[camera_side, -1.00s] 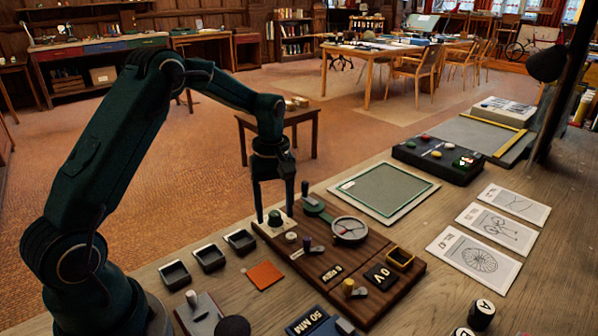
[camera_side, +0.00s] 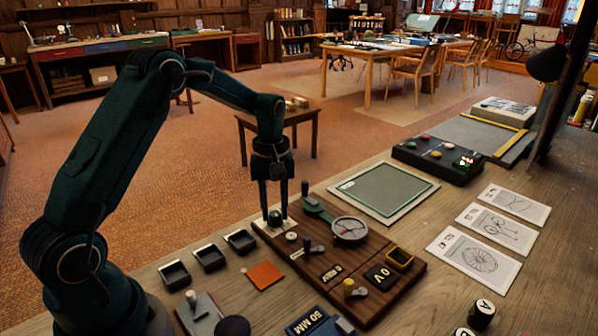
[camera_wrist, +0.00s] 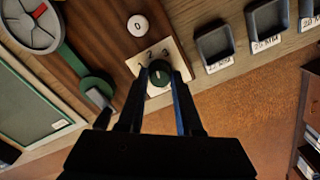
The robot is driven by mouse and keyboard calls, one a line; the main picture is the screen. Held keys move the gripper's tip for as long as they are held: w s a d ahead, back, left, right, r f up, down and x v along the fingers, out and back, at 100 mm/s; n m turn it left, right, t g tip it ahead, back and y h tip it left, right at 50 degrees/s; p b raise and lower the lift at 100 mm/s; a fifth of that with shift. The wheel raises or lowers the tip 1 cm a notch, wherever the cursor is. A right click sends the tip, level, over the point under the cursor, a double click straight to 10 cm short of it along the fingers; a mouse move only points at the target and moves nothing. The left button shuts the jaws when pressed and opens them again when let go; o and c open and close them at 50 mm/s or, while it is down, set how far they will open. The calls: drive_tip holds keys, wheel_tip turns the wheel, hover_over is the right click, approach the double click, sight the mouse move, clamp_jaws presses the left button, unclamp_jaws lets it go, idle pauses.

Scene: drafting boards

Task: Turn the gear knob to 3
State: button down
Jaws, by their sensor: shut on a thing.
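The gear knob (camera_wrist: 158,77) is a small dark green knob on a pale square plate (camera_wrist: 176,52) with printed numbers; a 2 and a 3 can be made out beside it. In the side view the knob (camera_side: 275,217) sits at the far left corner of the brown wooden panel (camera_side: 400,288). My gripper (camera_wrist: 160,72) points down over it with one finger on each side, shut on the knob. It also shows in the side view (camera_side: 275,212). The fingers hide part of the plate, and I cannot tell which number the knob's mark points to.
A green lever (camera_side: 318,210) and a round dial (camera_side: 349,230) stand close to the right of the knob. A white button marked 0 (camera_wrist: 138,25) is near the plate. Small dark trays (camera_side: 209,258) lie to the left, with an orange square (camera_side: 264,275) in front.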

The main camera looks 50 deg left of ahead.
sight(275, 213)
drive_tip(key=m, duration=0.6)
drive_tip(key=shift+m, duration=0.3)
idle(0.4)
drive_tip(key=c, duration=0.6)
unclamp_jaws()
drive_tip(key=shift+r, duration=0.15)
drive_tip(key=shift+r, duration=2.5)
